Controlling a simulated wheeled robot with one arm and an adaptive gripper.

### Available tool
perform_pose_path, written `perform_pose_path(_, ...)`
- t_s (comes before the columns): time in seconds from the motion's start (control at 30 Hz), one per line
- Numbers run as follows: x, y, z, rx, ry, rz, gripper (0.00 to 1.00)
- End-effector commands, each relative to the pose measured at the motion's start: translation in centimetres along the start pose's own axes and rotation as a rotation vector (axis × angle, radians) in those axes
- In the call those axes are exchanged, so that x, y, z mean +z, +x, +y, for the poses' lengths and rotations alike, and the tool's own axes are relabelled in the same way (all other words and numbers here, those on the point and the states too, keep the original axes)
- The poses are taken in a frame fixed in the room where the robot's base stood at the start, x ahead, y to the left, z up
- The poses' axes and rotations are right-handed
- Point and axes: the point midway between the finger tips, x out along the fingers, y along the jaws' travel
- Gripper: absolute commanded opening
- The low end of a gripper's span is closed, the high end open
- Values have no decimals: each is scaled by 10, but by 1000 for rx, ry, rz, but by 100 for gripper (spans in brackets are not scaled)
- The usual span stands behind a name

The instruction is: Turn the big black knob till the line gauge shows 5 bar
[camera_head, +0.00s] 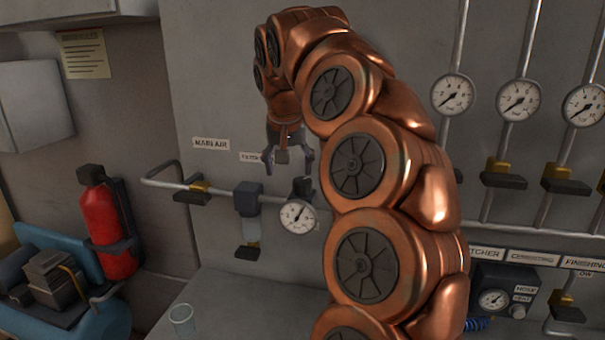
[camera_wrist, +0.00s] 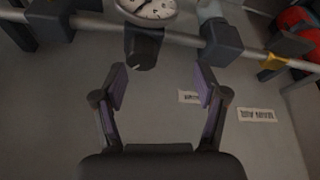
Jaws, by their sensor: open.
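The big black knob (camera_head: 302,187) sits on top of the regulator on the wall pipe, right above the white round line gauge (camera_head: 297,216). In the wrist view the knob (camera_wrist: 144,48) points toward my gripper, with part of the gauge (camera_wrist: 150,8) at the top edge. The gauge's numbers are too small to read surely. My gripper (camera_head: 288,158) is above the knob, pointing down, fingers spread and empty. In the wrist view its fingers (camera_wrist: 160,82) are apart, and the knob lies beyond the tips, nearer the left finger, untouched.
A filter body (camera_head: 248,200) and a valve with a yellow part (camera_head: 197,189) sit left along the same pipe. A red extinguisher (camera_head: 106,225) hangs farther left. More gauges (camera_head: 453,94) are on upright pipes to the right. A clear cup (camera_head: 183,318) stands low at left.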

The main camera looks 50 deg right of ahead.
Motion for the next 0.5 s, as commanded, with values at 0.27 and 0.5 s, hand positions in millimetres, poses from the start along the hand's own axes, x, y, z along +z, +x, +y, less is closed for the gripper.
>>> perform_pose_path(0.27, -22, -3, 27, 23, 100, 11, 72)
perform_pose_path(0.5, -21, 14, 27, 22, 98, 8, 72)
